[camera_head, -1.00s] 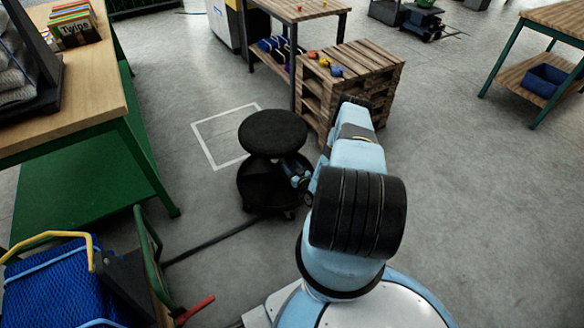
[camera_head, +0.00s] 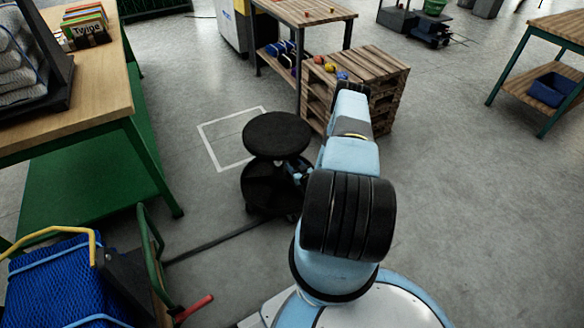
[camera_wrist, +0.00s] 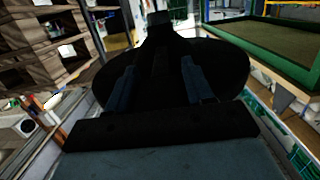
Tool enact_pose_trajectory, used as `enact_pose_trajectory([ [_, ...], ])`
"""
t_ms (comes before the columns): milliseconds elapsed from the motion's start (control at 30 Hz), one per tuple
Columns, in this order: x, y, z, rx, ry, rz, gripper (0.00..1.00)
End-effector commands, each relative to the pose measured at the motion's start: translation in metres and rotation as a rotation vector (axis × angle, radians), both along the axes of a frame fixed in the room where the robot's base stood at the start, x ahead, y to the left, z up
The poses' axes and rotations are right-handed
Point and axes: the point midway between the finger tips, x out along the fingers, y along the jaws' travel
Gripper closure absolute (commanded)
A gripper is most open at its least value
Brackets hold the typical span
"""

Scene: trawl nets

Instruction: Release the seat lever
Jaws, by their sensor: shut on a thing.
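A black round stool (camera_head: 277,136) stands on the floor just left of my arm, its seat above a dark base. My gripper (camera_head: 301,176) is low at the stool's right side, under the seat edge and partly hidden by my arm. In the wrist view, the two fingers of my gripper (camera_wrist: 158,82) lie against the dark underside of the stool (camera_wrist: 222,82). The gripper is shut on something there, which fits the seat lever. The lever itself is too dark and covered to make out.
A pallet-wood crate stack (camera_head: 378,75) stands close behind my arm, beside a workbench (camera_head: 305,12). A green-framed table (camera_head: 125,85) is at the left, a blue netted load (camera_head: 55,285) at the lower left. A white floor square (camera_head: 215,150) lies left of the stool.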

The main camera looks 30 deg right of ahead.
Motion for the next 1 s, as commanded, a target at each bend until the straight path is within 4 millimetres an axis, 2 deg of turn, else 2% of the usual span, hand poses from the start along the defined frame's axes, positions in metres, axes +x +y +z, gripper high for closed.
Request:
enact_pose_trajectory([
  [167, -0.004, 0.002, -0.005, 0.003, 0.014, 0.001, 1.00],
  [200, -0.004, 0.002, -0.005, 0.004, 0.015, 0.001, 0.47],
  [433, -0.004, 0.001, -0.004, 0.002, 0.010, 0.000, 0.26],
  [767, -0.007, 0.000, -0.003, 0.002, 0.009, -0.001, 0.26],
  [867, -0.017, 0.000, -0.002, 0.002, 0.009, -0.002, 0.26],
  [1000, -0.041, 0.002, 0.001, 0.002, 0.010, -0.002, 0.26],
])
